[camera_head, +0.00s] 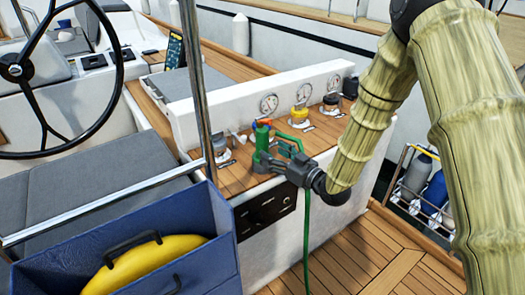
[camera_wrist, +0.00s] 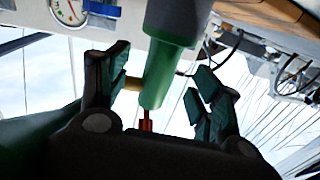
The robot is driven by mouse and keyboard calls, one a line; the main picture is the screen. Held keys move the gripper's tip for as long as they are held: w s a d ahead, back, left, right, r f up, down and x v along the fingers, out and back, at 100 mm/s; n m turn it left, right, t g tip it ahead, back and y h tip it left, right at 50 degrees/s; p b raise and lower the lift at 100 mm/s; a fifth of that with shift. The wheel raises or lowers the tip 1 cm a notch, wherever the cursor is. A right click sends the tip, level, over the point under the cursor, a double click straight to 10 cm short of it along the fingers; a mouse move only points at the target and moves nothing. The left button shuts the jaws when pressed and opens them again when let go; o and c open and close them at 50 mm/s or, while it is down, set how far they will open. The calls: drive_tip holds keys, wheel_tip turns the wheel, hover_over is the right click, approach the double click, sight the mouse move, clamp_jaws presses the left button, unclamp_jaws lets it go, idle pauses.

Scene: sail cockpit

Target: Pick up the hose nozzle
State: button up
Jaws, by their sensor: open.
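The hose nozzle (camera_head: 262,143) stands upright on the wooden-topped console, with a green body and a red-orange top. In the wrist view, a grey and green cylinder, which looks like the nozzle (camera_wrist: 168,62), lies between my fingers with a red piece at its end. My gripper (camera_head: 274,156) is open at the nozzle, coming from the right; it also shows in the wrist view (camera_wrist: 156,88), with a finger on either side. I cannot tell whether either finger touches it. My fingers partly hide the nozzle in the head view.
A green hose (camera_head: 307,225) hangs down the console front. Winches (camera_head: 301,116) and gauges (camera_head: 269,103) line the console (camera_head: 235,178). A metal post (camera_head: 196,85) rises to the left. A blue box (camera_head: 215,230) holding a yellow object (camera_head: 145,265) stands front left. The wooden floor (camera_head: 350,262) is clear.

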sight(267, 150)
drive_tip(key=shift+x, duration=2.85)
drive_tip(key=shift+c, duration=0.4)
clamp_jaws()
